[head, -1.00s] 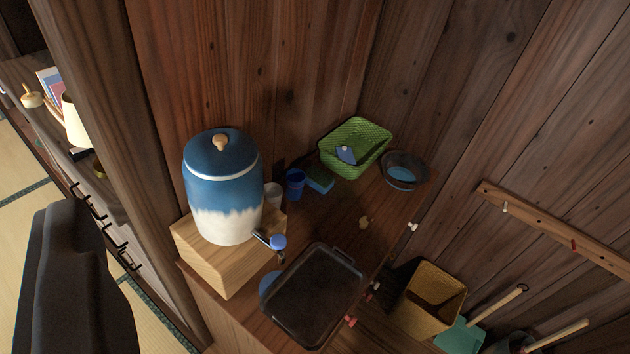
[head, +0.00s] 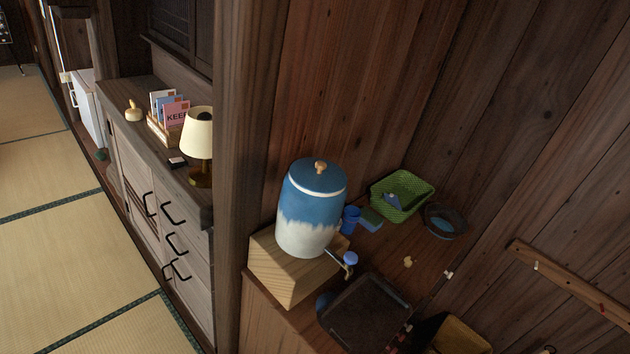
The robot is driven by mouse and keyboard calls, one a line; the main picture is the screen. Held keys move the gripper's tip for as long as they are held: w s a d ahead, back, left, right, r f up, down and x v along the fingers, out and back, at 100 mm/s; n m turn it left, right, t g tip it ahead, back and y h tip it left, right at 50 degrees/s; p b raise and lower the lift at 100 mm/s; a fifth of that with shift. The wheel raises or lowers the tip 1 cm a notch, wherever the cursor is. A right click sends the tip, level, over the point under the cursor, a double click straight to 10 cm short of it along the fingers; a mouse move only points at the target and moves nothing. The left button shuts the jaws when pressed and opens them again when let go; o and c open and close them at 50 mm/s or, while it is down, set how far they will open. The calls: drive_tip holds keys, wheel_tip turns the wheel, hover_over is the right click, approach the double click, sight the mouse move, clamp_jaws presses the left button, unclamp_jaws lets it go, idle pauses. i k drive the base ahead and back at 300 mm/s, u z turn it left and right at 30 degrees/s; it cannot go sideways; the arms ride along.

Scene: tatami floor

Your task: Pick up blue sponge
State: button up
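A small blue sponge-like block (head: 371,219) with a greenish tint lies on the wooden counter (head: 395,245), right of a blue cup (head: 350,219). Another small blue item (head: 391,201) sits inside the green woven basket (head: 408,183); I cannot tell what it is. The block lies in front of the basket, and its lower left is close to the cup. My gripper is not in view, so I cannot see its fingers or what it holds.
A blue and white water jar (head: 309,225) stands on a wooden block (head: 288,277) at the counter's left. A dark tray (head: 365,312) lies in front, a dark bowl (head: 445,220) at right. A wooden post (head: 240,120) separates a drawer cabinet (head: 165,210). Tatami at left is clear.

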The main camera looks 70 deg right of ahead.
sight(369, 219)
drive_tip(key=u, duration=0.85)
drive_tip(key=k, duration=1.75)
drive_tip(key=z, duration=2)
drive_tip(key=i, duration=1.65)
drive_tip(key=z, duration=0.05)
